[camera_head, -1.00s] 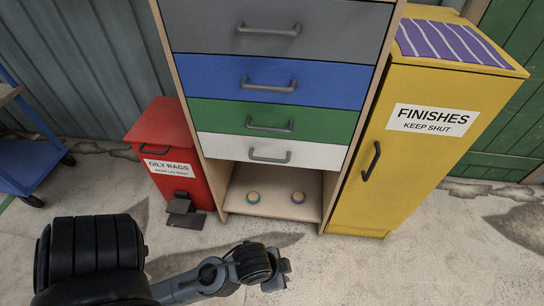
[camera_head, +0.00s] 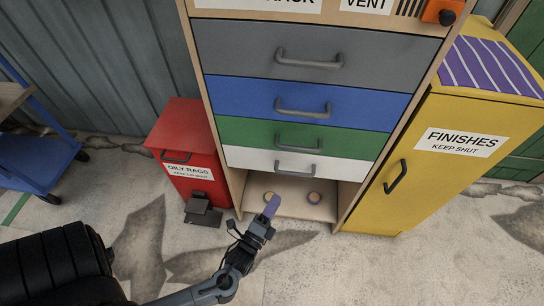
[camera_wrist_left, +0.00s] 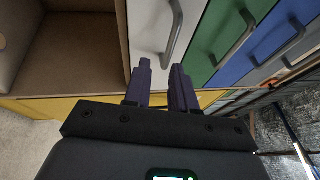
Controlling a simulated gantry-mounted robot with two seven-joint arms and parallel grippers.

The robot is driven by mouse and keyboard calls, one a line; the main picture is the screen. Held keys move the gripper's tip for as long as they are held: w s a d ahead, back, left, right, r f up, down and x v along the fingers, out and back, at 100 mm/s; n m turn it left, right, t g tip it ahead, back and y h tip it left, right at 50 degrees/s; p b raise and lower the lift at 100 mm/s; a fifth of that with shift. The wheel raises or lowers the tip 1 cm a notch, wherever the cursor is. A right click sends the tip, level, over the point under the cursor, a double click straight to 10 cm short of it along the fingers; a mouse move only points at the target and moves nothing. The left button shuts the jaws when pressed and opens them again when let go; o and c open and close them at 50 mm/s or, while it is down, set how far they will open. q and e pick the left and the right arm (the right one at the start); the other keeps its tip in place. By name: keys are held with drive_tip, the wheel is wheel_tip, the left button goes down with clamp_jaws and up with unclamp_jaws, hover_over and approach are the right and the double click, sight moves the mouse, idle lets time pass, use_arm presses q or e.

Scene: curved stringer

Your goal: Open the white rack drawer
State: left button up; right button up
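The white drawer (camera_head: 260,160) is the lowest in the rack, flush with the front and shut, with a grey bar handle (camera_head: 296,173). In the left wrist view the white drawer front (camera_wrist_left: 147,30) and its handle (camera_wrist_left: 174,32) show just beyond the fingertips. My left gripper (camera_head: 272,205) is below and in front of the white drawer, purple fingers pointing toward the rack. In the left wrist view its two fingers (camera_wrist_left: 160,80) are apart with nothing between them. Whether they touch the handle cannot be told, but a gap seems to show. My right gripper is not in view.
Green (camera_head: 235,131), blue (camera_head: 235,97) and grey (camera_head: 240,48) drawers are shut above. An open shelf (camera_head: 290,208) below holds two small round items. A red OILY RAGS bin (camera_head: 180,140) stands left, a yellow FINISHES cabinet (camera_head: 430,180) right. Floor in front is clear.

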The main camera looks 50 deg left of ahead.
sight(294, 174)
use_arm(q)
drive_tip(key=b+x, duration=0.1)
drive_tip(key=x, duration=0.2)
drive_tip(key=r+b+x, duration=0.1)
drive_tip(key=x, duration=0.3)
drive_tip(key=d+b+x, duration=0.1)
drive_tip(key=b+x, duration=0.1)
drive_tip(key=x, duration=0.2)
drive_tip(key=shift+w+r, duration=0.25)
drive_tip(key=shift+r, duration=0.1)
drive_tip(key=shift+w+a+r, duration=0.1)
drive_tip(key=shift+w+a, duration=0.05)
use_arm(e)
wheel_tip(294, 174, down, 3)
use_arm(q)
drive_tip(key=shift+c, duration=0.4)
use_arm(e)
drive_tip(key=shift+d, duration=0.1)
use_arm(q)
clamp_jaws()
